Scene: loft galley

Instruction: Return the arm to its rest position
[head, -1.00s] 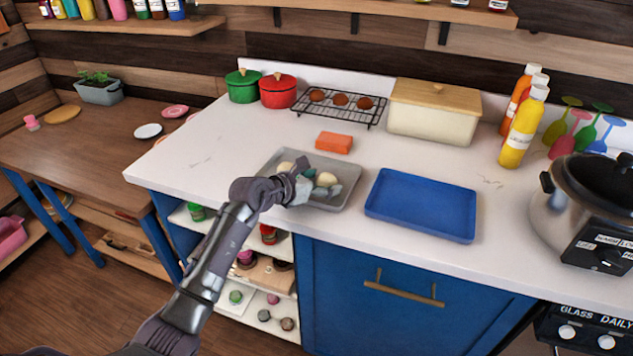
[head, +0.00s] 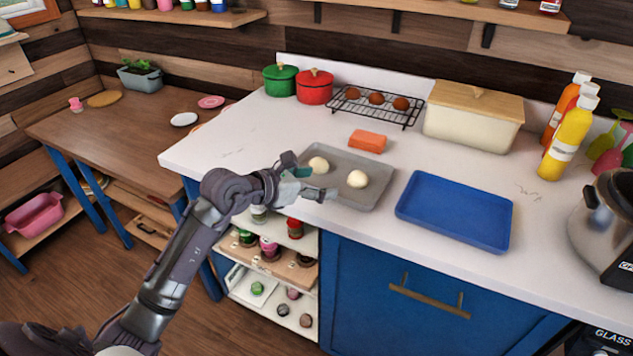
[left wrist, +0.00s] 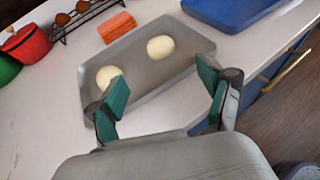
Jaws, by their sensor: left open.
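My left arm comes in from the left in the head view. Its gripper (head: 310,182) is open and empty at the near left edge of a grey tray (head: 357,198). In the left wrist view the two green-padded fingers of the gripper (left wrist: 162,98) are spread wide with nothing between them. Two pale dough balls lie apart on the tray: one on the left (head: 319,164) and one on the right (head: 357,179). Both also show in the left wrist view (left wrist: 161,47), beyond the fingertips. My right gripper is not in view.
A blue tray (head: 455,211) lies right of the grey tray. An orange block (head: 368,141), a wire rack (head: 376,107) with brown rolls and a cream bread bin (head: 473,118) stand behind. Red (head: 315,87) and green pots are at the back left. Open shelves are below the gripper.

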